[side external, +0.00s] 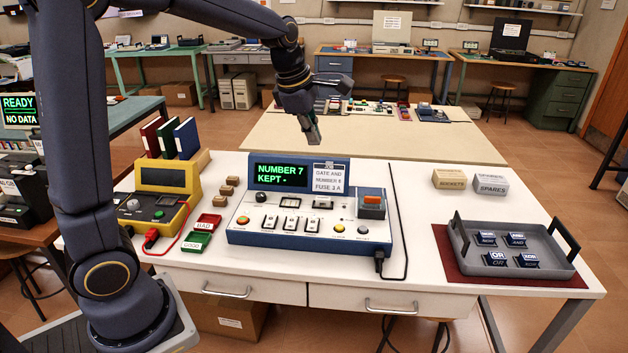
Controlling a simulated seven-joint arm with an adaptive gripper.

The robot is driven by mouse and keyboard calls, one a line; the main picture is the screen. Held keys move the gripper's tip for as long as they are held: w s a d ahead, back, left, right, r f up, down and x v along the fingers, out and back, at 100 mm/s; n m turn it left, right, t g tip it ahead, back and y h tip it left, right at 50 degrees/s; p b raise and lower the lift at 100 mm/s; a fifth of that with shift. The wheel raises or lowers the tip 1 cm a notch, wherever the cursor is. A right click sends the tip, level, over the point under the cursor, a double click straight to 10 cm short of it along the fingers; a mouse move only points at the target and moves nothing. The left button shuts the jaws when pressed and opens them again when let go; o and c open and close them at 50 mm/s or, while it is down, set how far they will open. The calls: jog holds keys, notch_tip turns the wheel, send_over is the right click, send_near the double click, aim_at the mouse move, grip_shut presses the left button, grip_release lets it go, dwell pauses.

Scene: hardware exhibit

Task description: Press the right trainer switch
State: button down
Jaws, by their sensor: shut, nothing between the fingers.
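The trainer (310,238) is a blue and white console in the middle of the white table, with a green-lit screen (280,174) reading "NUMBER 7 KEPT -". Three pale switches sit in a row on its panel: the left switch (270,222), the middle switch (291,223) and the right switch (313,225). My gripper (315,139) points down, shut and empty, in the air above and behind the trainer's screen. It is apart from the switches. The fingers are small in this view.
A grey handled tray (462,236) with several blue chips stands at the right on a red mat. A yellow meter (160,197) stands left of the trainer. Red and green bins (196,242) lie between them. A black cable (405,240) runs along the trainer's right side.

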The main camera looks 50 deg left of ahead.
jog(key=w+a+f+n+g, duration=0.1)
jog(key=w+a+f+n, duration=0.15)
jog(key=f, duration=0.35)
jog(key=g, duration=0.2)
send_over(314, 222)
jog(key=s+d, duration=0.1)
notch_tip(314, 222, down, 7)
jog(key=shift+s+d+f+m+y, duration=0.15)
jog(key=shift+s+f+m+y, duration=0.1)
jog(key=shift+m+y, duration=0.1)
jog(key=f, duration=0.9)
jog(key=w+a+f, duration=0.1)
jog(key=f, duration=0.4)
jog(key=shift+w, duration=0.1)
jog(key=shift+a+f, duration=0.15)
jog(key=shift+f, duration=0.1)
